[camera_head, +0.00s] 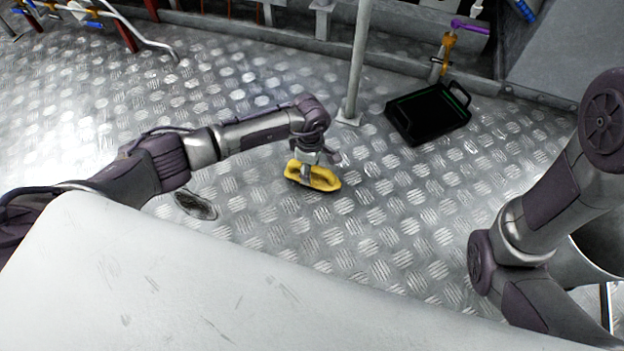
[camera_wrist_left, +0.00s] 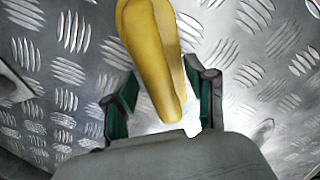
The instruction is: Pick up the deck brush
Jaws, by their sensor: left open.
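The yellow deck brush (camera_head: 325,181) lies on the metal floor near the middle of the head view. My left gripper (camera_head: 309,168) is directly over it, pointing down. In the left wrist view, the brush's yellow body (camera_wrist_left: 157,50) runs down from the top edge, with its near end between the two fingers. The left gripper (camera_wrist_left: 165,100) is open, with one finger on each side of the brush and gaps showing beside it. The underside of the brush is hidden. My right arm shows at the right of the head view, but its gripper is out of frame.
A dark oval drain or plate (camera_head: 195,204) is in the floor at left. The tread-plate floor around the brush is clear.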

